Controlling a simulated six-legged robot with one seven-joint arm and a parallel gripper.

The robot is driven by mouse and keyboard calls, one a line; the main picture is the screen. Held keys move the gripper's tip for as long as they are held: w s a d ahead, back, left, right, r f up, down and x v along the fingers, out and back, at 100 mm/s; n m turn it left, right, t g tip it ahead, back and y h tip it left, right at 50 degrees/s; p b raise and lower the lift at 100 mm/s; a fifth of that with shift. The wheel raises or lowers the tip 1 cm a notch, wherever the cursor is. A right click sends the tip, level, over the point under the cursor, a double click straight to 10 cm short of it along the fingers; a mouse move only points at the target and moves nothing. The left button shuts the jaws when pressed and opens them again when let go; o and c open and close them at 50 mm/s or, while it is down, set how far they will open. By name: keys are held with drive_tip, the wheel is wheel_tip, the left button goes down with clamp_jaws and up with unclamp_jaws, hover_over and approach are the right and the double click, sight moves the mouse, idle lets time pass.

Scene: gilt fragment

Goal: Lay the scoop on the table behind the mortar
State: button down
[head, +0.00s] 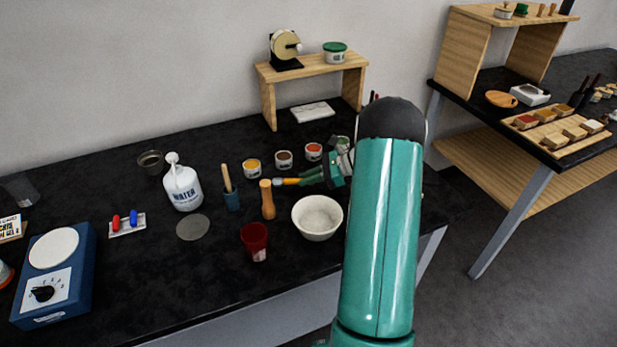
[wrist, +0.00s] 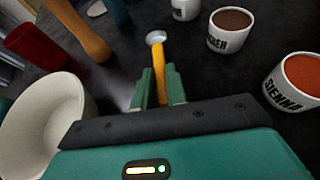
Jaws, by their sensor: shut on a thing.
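The scoop (head: 291,181) has a yellow handle and a small round metal end. My gripper (head: 312,177) is shut on its handle, with the metal end pointing left in the head view. In the wrist view the scoop (wrist: 158,62) sticks out ahead between the two green fingers (wrist: 159,88). The mortar (head: 318,234), a cream bowl, stands on the black table (head: 130,270). It also shows in the wrist view (wrist: 38,125), left of my gripper. My gripper and the scoop are on the mortar's far side. I cannot tell whether the scoop touches the table.
A wooden pestle (head: 268,203) stands upright near the scoop's metal end. A red cup (head: 255,240) is in front of it. Labelled pots of yellow (head: 252,168), brown (head: 284,159) and red (head: 314,151) stand behind. A blue holder (head: 232,199) is farther left.

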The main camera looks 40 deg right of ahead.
drive_tip(key=shift+f, duration=0.65)
drive_tip(key=c, duration=1.3)
unclamp_jaws()
drive_tip(key=shift+c, duration=0.2)
drive_tip(key=v, duration=1.3)
drive_tip(key=shift+s+d+r, duration=0.15)
drive_tip(key=shift+s+d, duration=0.05)
drive_tip(key=shift+d, duration=0.1)
